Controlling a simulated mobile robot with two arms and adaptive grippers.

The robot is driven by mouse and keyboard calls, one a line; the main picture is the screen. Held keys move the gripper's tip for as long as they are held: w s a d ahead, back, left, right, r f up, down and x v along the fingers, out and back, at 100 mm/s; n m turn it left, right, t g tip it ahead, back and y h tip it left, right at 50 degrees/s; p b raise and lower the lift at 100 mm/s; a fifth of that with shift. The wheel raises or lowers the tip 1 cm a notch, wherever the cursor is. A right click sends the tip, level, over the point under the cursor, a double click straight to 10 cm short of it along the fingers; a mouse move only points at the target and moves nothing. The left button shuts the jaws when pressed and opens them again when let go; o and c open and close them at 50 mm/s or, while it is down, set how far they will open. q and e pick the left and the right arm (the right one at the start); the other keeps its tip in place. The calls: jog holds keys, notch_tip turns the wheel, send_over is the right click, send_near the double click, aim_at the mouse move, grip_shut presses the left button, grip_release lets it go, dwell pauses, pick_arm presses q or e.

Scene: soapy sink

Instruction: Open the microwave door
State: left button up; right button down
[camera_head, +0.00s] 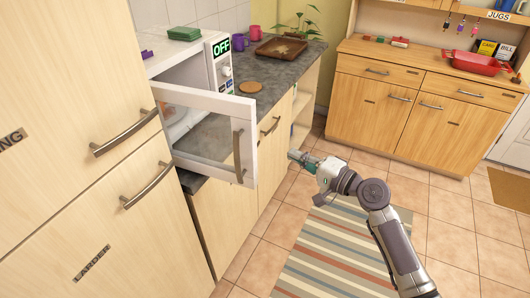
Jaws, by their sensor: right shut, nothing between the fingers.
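The white microwave (214,62) stands on the grey counter at the left, with a green "OFF" display on its control panel. Its door (210,133), a white frame with a see-through pane, stands swung open towards the room. The door's vertical handle (238,157) is on its outer right edge. My right gripper (293,154) is shut and empty, to the right of the handle and apart from it. My left gripper is not in view.
Tall wooden cupboards (75,100) fill the left side, close to the open door. The counter holds a brown tray (281,48), mugs (238,42) and a round coaster (250,87). A striped rug (335,250) lies on the tiled floor. Open floor (440,205) lies to the right.

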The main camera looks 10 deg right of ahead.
jog(key=r+p+x, duration=0.2)
jog(key=p+x, duration=0.1)
jog(key=x, duration=0.7)
jog(key=s+p, duration=0.1)
jog(key=s+a+p, duration=0.1)
jog(key=s, duration=0.1)
jog(key=shift+s+a+f+m+p, duration=0.1)
jog(key=shift+s+f+m+p, duration=0.1)
jog(key=shift+m+p, duration=0.15)
jog(key=shift+w+f, duration=0.1)
jog(key=shift+a, duration=0.1)
